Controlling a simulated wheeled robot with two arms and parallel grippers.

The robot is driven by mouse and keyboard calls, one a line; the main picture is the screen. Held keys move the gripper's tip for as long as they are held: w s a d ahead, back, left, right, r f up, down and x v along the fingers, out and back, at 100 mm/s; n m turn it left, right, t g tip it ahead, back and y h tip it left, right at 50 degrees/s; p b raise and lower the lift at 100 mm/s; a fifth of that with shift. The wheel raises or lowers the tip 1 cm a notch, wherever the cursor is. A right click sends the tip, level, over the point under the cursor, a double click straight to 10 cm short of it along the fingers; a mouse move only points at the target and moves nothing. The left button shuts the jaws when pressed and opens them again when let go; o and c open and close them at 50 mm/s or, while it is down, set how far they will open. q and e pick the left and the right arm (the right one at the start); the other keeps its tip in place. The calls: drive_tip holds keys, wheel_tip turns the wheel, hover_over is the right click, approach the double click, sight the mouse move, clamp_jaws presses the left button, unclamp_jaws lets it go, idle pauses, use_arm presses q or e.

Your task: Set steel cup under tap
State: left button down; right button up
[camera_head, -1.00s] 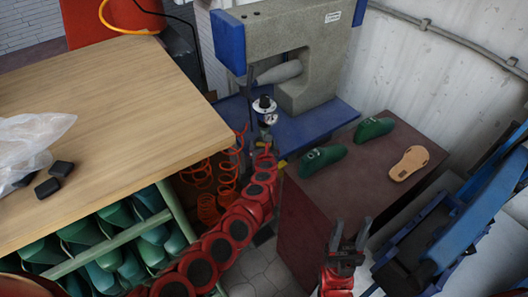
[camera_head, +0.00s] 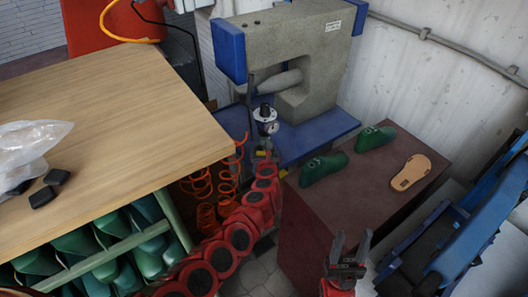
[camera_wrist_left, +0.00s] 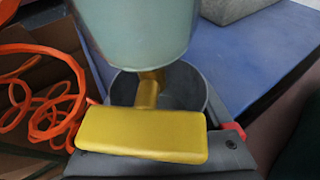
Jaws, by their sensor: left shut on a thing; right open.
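In the left wrist view a dark steel cup (camera_wrist_left: 190,88) shows behind and below a yellow tap (camera_wrist_left: 140,135) with a broad flat handle. The tap hangs under a grey-green cylinder (camera_wrist_left: 138,30). My left gripper (camera_wrist_left: 165,165) is shut on the cup; the tap hides part of the cup's mouth, and I cannot tell the exact gap between them. In the head view my left arm reaches to the gauge unit (camera_head: 266,118), and the cup is hidden there. My right gripper (camera_head: 351,240) is open and empty in front of the brown table.
Orange coiled hoses (camera_head: 228,180) hang beside my left arm. A wooden workbench (camera_head: 110,110) fills the left. A grey machine (camera_head: 290,50) stands on a blue base (camera_head: 310,138). Green shoe lasts (camera_head: 322,167) and a tan sole (camera_head: 410,172) lie on the brown table (camera_head: 350,195).

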use_arm(q)
drive_tip(key=shift+f, duration=0.25)
idle(0.3)
unclamp_jaws()
